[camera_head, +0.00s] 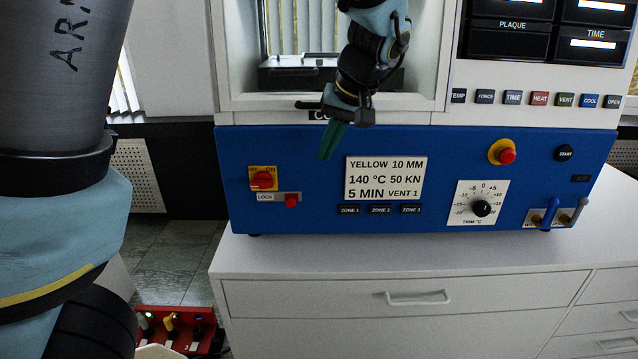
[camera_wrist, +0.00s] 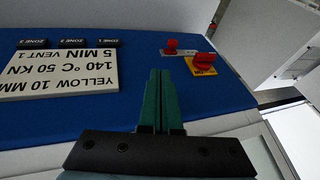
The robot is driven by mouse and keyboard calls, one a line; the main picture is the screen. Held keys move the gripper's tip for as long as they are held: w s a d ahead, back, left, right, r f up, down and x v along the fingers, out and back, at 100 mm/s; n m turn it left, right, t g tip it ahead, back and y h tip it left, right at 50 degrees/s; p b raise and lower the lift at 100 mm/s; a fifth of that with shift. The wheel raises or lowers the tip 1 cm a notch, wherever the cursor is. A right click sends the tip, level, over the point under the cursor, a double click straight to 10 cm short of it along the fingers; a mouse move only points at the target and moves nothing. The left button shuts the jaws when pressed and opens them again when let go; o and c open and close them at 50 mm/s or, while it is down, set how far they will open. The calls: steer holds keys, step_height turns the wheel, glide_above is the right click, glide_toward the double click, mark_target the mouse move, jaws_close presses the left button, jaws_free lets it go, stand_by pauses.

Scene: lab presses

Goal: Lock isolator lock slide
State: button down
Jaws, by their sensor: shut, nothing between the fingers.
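The isolator (camera_head: 263,178) is a red knob on a yellow plate at the left of the blue panel. Just below it is the lock slide (camera_head: 291,200), a red knob at the right end of a pale strip marked LOCK. In the wrist view the lock slide (camera_wrist: 171,46) and the isolator (camera_wrist: 203,62) show at upper right, beyond the fingertips. My gripper (camera_head: 326,156) has green fingers, closed together and empty. It hangs in front of the panel, above and right of the lock slide and not touching it. It also shows in the wrist view (camera_wrist: 160,72).
A label plate (camera_head: 386,178) and zone buttons sit right of the lock slide. A yellow-and-red stop button (camera_head: 506,155) and a trim dial (camera_head: 481,207) are farther right. The press opening (camera_head: 330,60) is above. The white cabinet (camera_head: 400,270) stands below.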

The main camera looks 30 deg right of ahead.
steer(key=shift+s+d+r, duration=0.15)
steer(key=shift+d, duration=0.25)
steer(key=p, duration=0.2)
glide_toward(296, 201)
steer(key=d+f, duration=0.2)
steer(key=w+a+f, duration=0.1)
steer(key=w+a+f+p, duration=0.1)
steer(key=f, duration=0.1)
steer(key=shift+a+f, duration=0.15)
steer(key=shift+a, duration=0.2)
steer(key=shift+w, duration=0.1)
